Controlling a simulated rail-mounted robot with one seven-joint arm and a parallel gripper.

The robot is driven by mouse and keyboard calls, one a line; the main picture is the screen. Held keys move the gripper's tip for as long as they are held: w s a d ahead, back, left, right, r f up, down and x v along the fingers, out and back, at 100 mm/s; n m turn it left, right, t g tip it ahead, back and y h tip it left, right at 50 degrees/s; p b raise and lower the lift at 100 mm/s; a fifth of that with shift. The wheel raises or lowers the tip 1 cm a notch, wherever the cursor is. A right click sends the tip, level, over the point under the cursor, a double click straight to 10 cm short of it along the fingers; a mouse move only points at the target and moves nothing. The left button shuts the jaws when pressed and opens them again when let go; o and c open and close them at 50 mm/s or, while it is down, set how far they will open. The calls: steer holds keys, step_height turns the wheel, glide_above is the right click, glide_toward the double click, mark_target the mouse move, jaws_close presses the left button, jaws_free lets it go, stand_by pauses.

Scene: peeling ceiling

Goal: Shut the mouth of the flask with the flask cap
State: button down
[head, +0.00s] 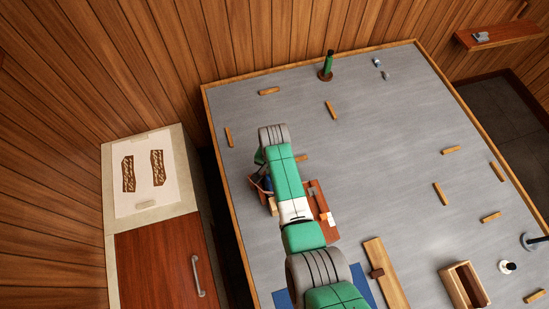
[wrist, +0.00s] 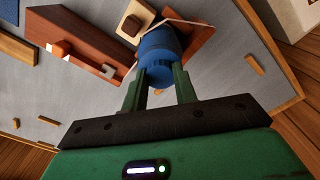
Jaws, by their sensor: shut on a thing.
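My gripper (wrist: 159,80) is shut on a ribbed blue piece (wrist: 155,75), which looks like the flask cap. Right beyond it is a wider, rounded blue body (wrist: 160,43), which looks like the flask. The two overlap in the wrist view, so I cannot tell whether the cap is seated, and the flask's mouth is hidden. In the head view a bit of blue (head: 268,184) shows beside my arm, by the left side of a red-brown wooden board (head: 325,229). My arm hides most of that spot and my fingertips.
The board carries small blocks, one of them pale (wrist: 132,25). A pale cord (wrist: 190,21) passes close by the blue body. On the grey table (head: 385,140) lie scattered wooden strips. A green bottle (head: 328,63) stands at the back and an open wooden box (head: 464,286) at the front right.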

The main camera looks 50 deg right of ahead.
steer(key=m, duration=0.4)
steer(key=shift+w+m, duration=0.1)
steer(key=shift+m, duration=0.2)
steer(key=shift+f+m, duration=0.1)
steer(key=shift+m, duration=0.2)
steer(key=m, duration=0.4)
steer(key=shift+b, duration=0.3)
steer(key=c, duration=1)
jaws_free()
step_height(320, 180, up, 8)
steer(key=shift+f+p, duration=0.15)
steer(key=shift+p, duration=0.25)
